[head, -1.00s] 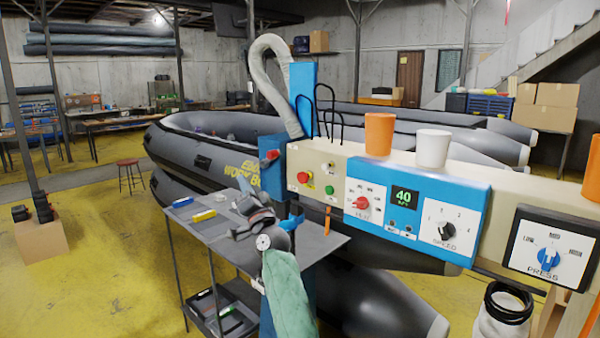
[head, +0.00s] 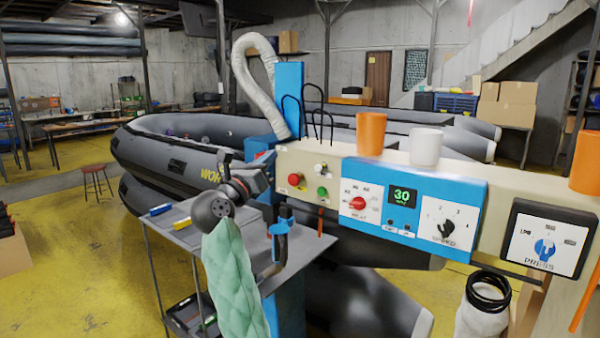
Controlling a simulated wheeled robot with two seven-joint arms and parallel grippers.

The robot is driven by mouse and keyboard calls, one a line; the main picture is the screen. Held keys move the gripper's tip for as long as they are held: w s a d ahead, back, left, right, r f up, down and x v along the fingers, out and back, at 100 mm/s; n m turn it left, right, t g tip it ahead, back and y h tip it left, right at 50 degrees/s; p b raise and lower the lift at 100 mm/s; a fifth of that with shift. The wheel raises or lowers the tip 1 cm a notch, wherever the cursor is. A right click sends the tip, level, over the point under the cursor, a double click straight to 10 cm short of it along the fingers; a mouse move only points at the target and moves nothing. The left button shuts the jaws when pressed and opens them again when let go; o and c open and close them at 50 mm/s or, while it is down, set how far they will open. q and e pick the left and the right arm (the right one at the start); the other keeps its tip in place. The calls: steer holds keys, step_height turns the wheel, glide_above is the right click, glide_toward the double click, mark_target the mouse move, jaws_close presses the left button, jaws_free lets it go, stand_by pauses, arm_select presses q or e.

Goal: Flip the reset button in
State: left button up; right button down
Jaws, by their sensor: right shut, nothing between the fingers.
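A beige control panel (head: 338,155) on the blue post carries a red button (head: 295,180), a green button (head: 322,192) and a small pale button or switch (head: 321,168). Their labels are too small to read, so I cannot tell which is the reset button. My right gripper (head: 263,172) is shut and empty, on a green-sleeved arm from below. It is left of the buttons and appears apart from them. It partly hides a blue box with a red knob at the panel's left end. My left gripper is not in view.
A blue unit (head: 465,190) holds a red dial, a display reading 30 and a speed knob. A press dial (head: 545,250) is at right. An orange cup (head: 369,134) and a white cup (head: 425,147) stand on top. A grey table (head: 300,247) lies below.

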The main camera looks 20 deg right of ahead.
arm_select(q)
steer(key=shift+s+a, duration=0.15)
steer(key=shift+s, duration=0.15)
arm_select(e)
step_height(320, 180, down, 7)
steer(key=d+m+g+y, duration=0.1)
steer(key=d+m+g, duration=0.1)
steer(key=m+g, duration=0.1)
steer(key=shift+s+r+m+g+y, duration=0.2)
steer(key=shift+s+m+g+y, duration=0.15)
steer(key=shift+g, duration=0.25)
